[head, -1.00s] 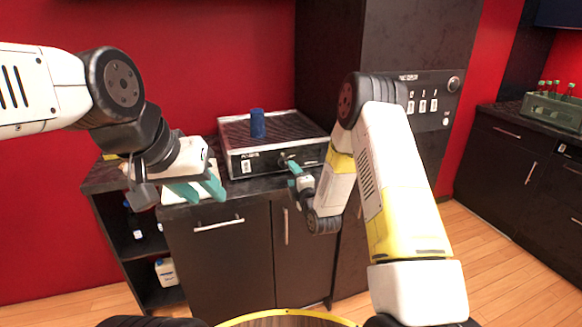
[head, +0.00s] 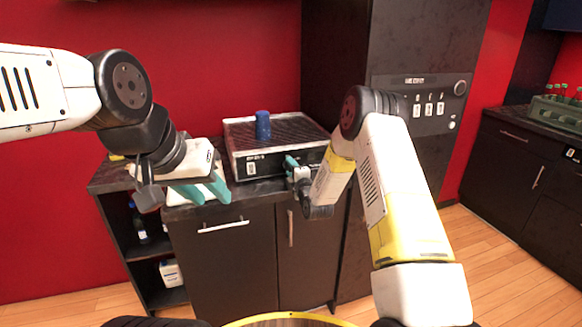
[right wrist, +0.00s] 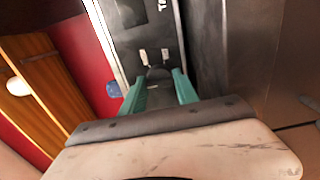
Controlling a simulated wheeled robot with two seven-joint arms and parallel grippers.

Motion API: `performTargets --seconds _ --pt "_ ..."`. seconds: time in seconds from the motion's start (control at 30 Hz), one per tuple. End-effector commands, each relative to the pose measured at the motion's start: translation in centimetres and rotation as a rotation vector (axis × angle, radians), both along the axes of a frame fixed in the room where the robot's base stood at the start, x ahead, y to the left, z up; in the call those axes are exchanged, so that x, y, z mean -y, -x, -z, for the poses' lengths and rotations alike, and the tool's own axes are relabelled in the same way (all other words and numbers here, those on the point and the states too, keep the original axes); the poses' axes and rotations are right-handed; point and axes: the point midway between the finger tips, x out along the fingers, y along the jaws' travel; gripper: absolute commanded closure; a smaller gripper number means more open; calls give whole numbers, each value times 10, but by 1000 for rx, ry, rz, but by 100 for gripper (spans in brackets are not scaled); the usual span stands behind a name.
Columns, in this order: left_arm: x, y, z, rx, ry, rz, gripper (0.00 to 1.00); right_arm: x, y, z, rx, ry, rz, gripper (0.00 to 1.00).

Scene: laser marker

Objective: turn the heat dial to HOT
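A low dark appliance with a ribbed top (head: 290,127) stands on the counter, its front panel facing me. A dark round dial (right wrist: 157,73) on that panel shows in the right wrist view, with two small white labels beyond it. My right gripper (head: 290,164) is at the panel; in the right wrist view its teal fingers (right wrist: 159,82) are apart, one on each side of the dial. I cannot tell whether they touch it. In the head view the gripper hides the dial, and its setting is unreadable. My left gripper (head: 202,190) is open and empty, left of the appliance.
A blue cylinder (head: 263,126) stands on the appliance's top. A tall dark cabinet with a control panel (head: 432,103) is to the right. A green crate of bottles (head: 556,113) sits on the far-right counter. Open shelves below at left hold bottles.

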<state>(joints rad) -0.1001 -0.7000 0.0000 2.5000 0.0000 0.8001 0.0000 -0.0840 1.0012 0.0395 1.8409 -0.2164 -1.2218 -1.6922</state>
Motion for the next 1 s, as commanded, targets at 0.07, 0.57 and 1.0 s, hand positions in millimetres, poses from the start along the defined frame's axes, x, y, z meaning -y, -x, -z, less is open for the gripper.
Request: performTargets --seconds 0.07,0.57,1.0 --pt "0 0 0 0 0 0 64 0 0 0 0 0 0 89" --pt "0 0 0 0 0 0 64 0 0 0 -29 -89 0 100" --pt "0 0 0 0 0 0 64 0 0 0 -146 -448 0 100"
